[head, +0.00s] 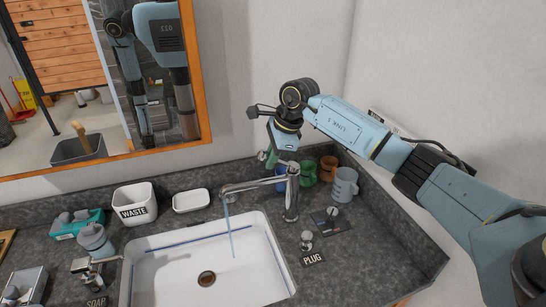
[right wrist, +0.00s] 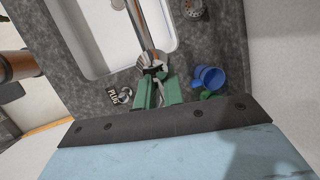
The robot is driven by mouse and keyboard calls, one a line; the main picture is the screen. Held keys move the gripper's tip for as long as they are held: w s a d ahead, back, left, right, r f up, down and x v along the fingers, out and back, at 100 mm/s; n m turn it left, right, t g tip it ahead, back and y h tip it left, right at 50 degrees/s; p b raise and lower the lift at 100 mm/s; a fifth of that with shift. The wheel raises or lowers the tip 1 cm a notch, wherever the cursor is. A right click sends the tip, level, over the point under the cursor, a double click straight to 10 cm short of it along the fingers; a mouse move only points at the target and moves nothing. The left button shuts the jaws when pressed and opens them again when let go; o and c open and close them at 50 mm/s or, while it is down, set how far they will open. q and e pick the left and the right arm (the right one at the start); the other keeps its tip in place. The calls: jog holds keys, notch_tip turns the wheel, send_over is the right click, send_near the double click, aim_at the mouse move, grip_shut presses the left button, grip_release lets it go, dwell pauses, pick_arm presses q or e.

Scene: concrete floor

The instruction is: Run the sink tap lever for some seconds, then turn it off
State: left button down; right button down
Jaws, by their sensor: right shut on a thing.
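The chrome sink tap (head: 291,198) stands behind the right part of the white sink, its spout reaching left over the basin. A thin stream of water (head: 230,235) falls from the spout. My right gripper (head: 268,158) is at the top of the tap, pointing down, its green fingers partly hidden by the wrist. In the right wrist view, its green fingers (right wrist: 158,92) are shut on the chrome tap lever (right wrist: 157,76) at the end of the tap body (right wrist: 143,30). The lever is mostly hidden between the fingers. My left gripper is not in view.
A waste bin (head: 136,213), white dish (head: 191,201) and soap dispenser (head: 95,240) stand left. A mirror hangs behind.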

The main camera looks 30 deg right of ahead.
jog(key=shift+w+a+r, duration=0.2)
jog(key=shift+a+r, duration=0.05)
jog(key=shift+r, duration=0.1)
jog(key=c, duration=1.5)
grip_release()
jog(key=shift+a, duration=0.2)
jog(key=shift+d+f, duration=0.1)
jog(key=shift+d, duration=0.1)
jog(key=shift+s+d+r, duration=0.15)
jog(key=shift+r, duration=0.3)
jog(key=b+v, duration=0.2)
jog(key=v, duration=1)
jog(key=shift+s+r, duration=0.15)
jog(key=shift+r, duration=0.1)
